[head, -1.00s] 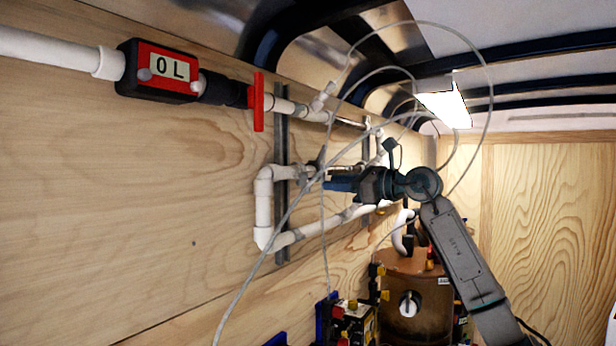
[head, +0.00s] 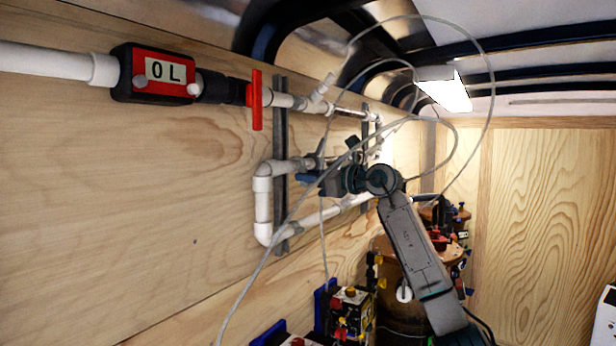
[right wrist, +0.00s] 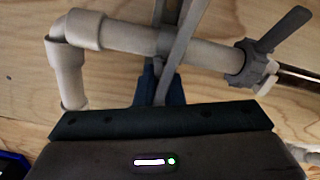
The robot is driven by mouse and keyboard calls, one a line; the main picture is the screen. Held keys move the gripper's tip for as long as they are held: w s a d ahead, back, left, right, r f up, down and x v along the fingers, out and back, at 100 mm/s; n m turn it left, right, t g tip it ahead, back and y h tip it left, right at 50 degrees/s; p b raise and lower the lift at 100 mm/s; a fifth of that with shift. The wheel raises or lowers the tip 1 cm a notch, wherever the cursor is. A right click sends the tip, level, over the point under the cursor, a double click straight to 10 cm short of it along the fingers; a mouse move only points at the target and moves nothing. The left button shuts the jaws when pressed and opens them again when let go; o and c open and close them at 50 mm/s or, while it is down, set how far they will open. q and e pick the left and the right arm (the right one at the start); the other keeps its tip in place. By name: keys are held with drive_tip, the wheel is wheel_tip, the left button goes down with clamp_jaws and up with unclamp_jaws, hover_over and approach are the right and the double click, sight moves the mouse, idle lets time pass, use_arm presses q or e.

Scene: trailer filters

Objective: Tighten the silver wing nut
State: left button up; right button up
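A grey collar with a flat wing-like tab (right wrist: 240,66) sits on the white pipe at the right of the right wrist view. It looks like the silver wing nut; in the head view it is small and partly hidden near my gripper. My right gripper (head: 311,179) is beside the lower pipe loop in the head view, its blue fingers pointing left. In the right wrist view its fingers (right wrist: 160,88) are below the pipe and left of the collar. A narrow gap shows between them, with a grey strip visible there. I see no contact with the collar. My left gripper is out of view.
White pipes (head: 263,205) run along the wooden wall on metal struts (head: 281,130). A red valve handle (head: 256,100) and a red meter (head: 153,73) are above left. Thin hoses loop across my right arm. A brown tank (head: 392,265) stands below right.

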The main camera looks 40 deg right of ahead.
clamp_jaws()
drive_tip(key=shift+d+f+m+p, duration=0.15)
drive_tip(key=shift+m+p, duration=1.15)
drive_tip(key=shift+m, duration=3.85)
drive_tip(key=shift+d+m+p, duration=0.15)
drive_tip(key=shift+m+p, duration=1.1)
drive_tip(key=shift+m, duration=3.9)
drive_tip(key=o, duration=0.6)
unclamp_jaws()
